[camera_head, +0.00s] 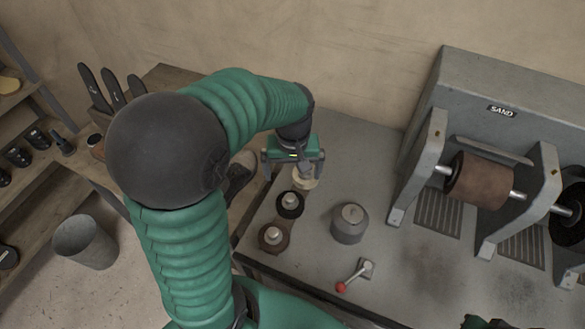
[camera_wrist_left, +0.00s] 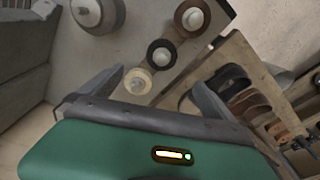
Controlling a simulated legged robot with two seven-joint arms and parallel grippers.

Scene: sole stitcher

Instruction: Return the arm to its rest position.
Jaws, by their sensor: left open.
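My left arm is green with a dark elbow and reaches over the grey bench in the head view. My left gripper (camera_head: 294,168) is open above the back left part of the bench, near a pale spool (camera_head: 305,178). In the left wrist view the gripper's two fingers (camera_wrist_left: 158,88) stand wide apart with nothing held between them. The pale spool also shows in the left wrist view (camera_wrist_left: 138,81), just ahead of the fingers. A small green part at the bottom edge of the head view may be my right arm; its gripper does not show.
A black spool (camera_head: 290,204) and a brown spool (camera_head: 273,237) stand in line with the pale one. A grey lidded pot (camera_head: 349,223), a red-knobbed lever (camera_head: 355,275) and the sanding machine (camera_head: 510,85) are to the right. A bin (camera_head: 84,242) stands on the floor.

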